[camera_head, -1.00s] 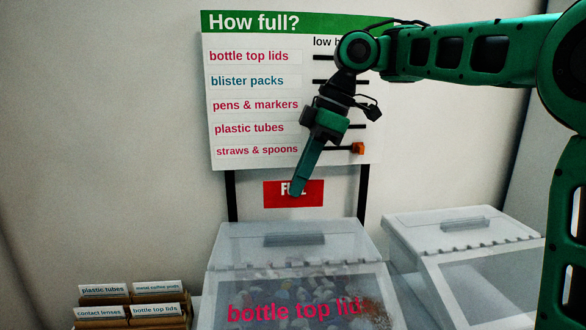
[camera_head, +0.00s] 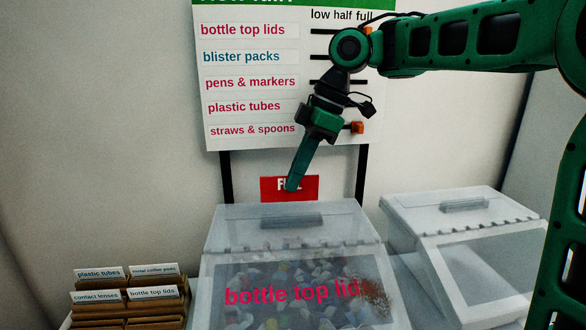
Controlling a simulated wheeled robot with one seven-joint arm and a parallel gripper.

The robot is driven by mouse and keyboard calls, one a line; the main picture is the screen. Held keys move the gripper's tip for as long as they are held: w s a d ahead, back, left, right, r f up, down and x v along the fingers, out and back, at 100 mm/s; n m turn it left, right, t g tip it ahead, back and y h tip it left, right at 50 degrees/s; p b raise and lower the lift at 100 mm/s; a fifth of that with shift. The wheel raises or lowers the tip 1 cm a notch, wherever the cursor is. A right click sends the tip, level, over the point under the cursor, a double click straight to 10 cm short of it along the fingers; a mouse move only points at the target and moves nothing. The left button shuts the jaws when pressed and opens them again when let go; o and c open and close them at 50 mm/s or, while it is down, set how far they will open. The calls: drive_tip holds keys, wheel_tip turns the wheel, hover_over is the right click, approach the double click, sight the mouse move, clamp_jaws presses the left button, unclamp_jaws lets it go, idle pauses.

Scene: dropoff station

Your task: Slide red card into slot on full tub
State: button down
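The red card (camera_head: 308,187) with white lettering is upright below the wall chart. My gripper (camera_head: 292,185) points down with its fingertips at the card's upper middle, covering part of the lettering. It appears shut on the card. The card's lower edge is just above the back edge of the lid of the bottle top lids tub (camera_head: 225,225). This tub is clear and filled with small mixed pieces. A grey handle or recess (camera_head: 291,221) shows on its lid. I cannot make out a card slot clearly.
A second clear tub (camera_head: 405,210) that looks empty stands to the right. Labelled card holders (camera_head: 125,290) stand at the lower left. The "How full?" chart (camera_head: 215,140) with sliders hangs behind on dark posts (camera_head: 364,180).

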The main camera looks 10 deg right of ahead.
sight(295, 198)
drive_tip(key=shift+f, duration=2)
drive_tip(key=shift+s+f, duration=0.1)
drive_tip(key=shift+f, duration=0.65)
drive_tip(key=c, duration=1.9)
unclamp_jaws()
drive_tip(key=shift+v, duration=5.35)
